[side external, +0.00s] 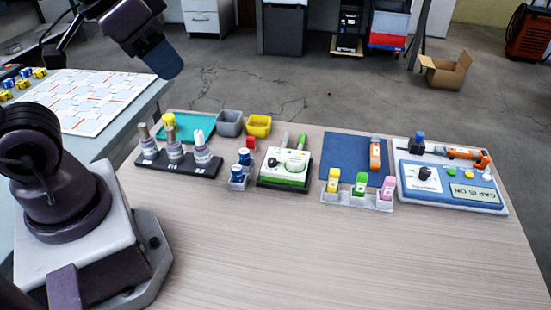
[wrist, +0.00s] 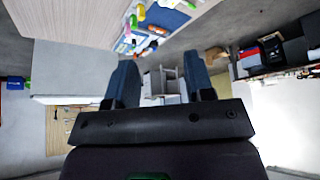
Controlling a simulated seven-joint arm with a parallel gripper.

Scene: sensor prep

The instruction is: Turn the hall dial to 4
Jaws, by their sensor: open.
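A blue console (side external: 446,186) at the right end of the table carries a black knob (side external: 425,172), small coloured buttons and a display reading "CAP IS ON". A white and green device (side external: 284,168) in the middle has a round knob on top. I cannot read which of the two is marked as the hall dial, nor any dial setting. My gripper (wrist: 161,65) is open and empty, its two blue fingers apart in the wrist view. In the side view, its end (side external: 163,60) is raised at the upper left, far from both knobs.
A black rack (side external: 178,170) of bottles stands on the left, with grey (side external: 229,123) and yellow (side external: 259,125) bins behind. A holder (side external: 357,202) with coloured blocks and a blue mat (side external: 346,153) lie left of the console. The table front is clear.

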